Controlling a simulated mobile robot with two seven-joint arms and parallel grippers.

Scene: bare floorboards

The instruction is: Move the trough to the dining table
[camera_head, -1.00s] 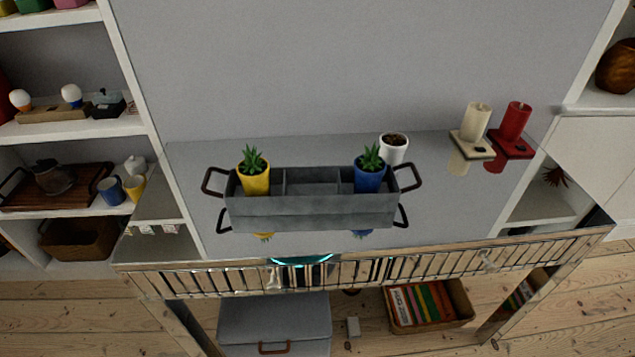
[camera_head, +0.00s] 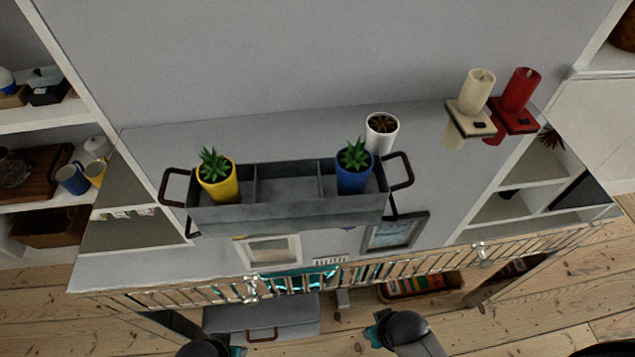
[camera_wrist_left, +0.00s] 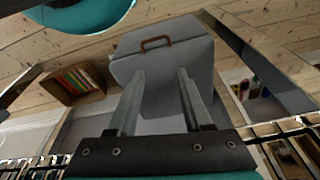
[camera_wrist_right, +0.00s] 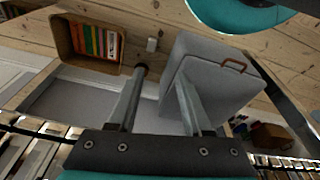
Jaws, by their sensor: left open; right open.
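The trough (camera_head: 285,211) is a long grey metal box with compartments and a dark loop handle at each end. It stands upright on a glossy grey table top. A yellow pot with a succulent (camera_head: 218,184) is in its left compartment and a blue one (camera_head: 354,172) in its right; the middle one is empty. My left gripper (camera_wrist_left: 161,74) and right gripper (camera_wrist_right: 161,72) are open and empty in their wrist views, fingers apart. In the head view only parts of my arms show at the bottom, in front of the table and apart from the trough. I cannot identify a dining table.
A white pot (camera_head: 381,133) stands right behind the trough. A cream candle (camera_head: 478,92) and a red candle (camera_head: 521,90) stand at the right. A slatted rail (camera_head: 400,268) runs along the table front. Below are a grey box (camera_wrist_left: 165,55) and a book basket (camera_wrist_right: 88,45).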

